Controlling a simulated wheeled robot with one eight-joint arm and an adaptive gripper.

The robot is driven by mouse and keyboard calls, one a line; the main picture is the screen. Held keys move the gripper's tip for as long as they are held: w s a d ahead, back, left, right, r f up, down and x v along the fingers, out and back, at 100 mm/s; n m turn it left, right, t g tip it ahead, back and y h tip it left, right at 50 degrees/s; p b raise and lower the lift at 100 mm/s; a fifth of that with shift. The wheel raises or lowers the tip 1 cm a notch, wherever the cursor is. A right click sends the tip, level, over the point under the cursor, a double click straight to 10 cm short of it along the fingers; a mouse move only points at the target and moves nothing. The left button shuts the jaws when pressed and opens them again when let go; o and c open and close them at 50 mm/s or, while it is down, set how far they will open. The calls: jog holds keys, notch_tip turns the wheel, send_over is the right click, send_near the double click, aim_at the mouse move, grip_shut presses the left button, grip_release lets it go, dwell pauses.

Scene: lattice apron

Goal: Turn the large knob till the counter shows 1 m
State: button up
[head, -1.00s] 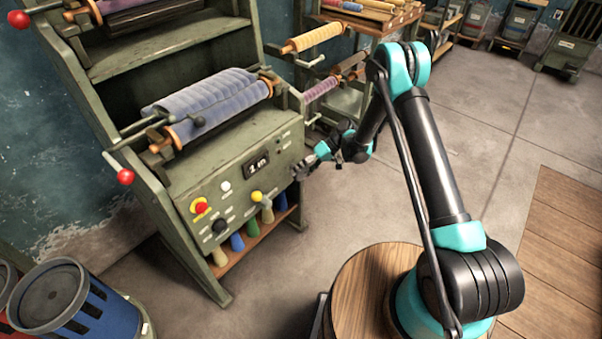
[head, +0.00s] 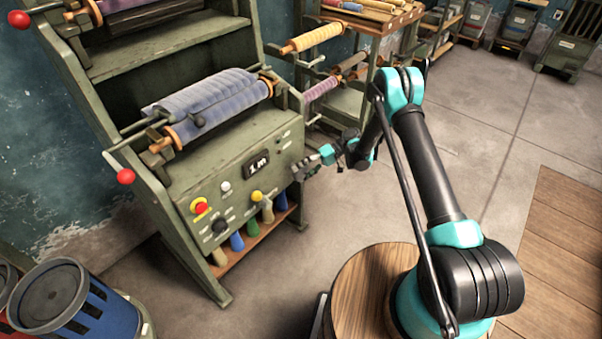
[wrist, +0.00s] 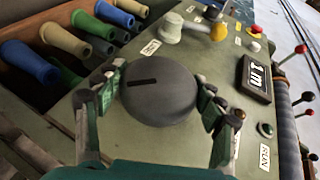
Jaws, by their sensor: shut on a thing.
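The large knob (wrist: 160,95) is round and dark grey, with a black slot mark pointing left in the wrist view. My gripper (wrist: 158,103) is shut on it, one finger on each side. In the head view my gripper (head: 306,169) is at the right end of the machine's green panel and hides the knob. The counter (wrist: 257,78) is a dark display that reads 1 m. It also shows in the head view (head: 258,163), with the same reading.
The panel also carries a white knob (head: 225,187), a yellow-tipped lever (head: 257,196), a red stop button (head: 200,207) and a black dial (head: 219,225). A green lamp (wrist: 265,130) sits by the RUN label. Coloured tubes (wrist: 85,35) lie beside the panel.

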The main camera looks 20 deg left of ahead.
jog(key=o, duration=1.2)
jog(key=v, duration=1.2)
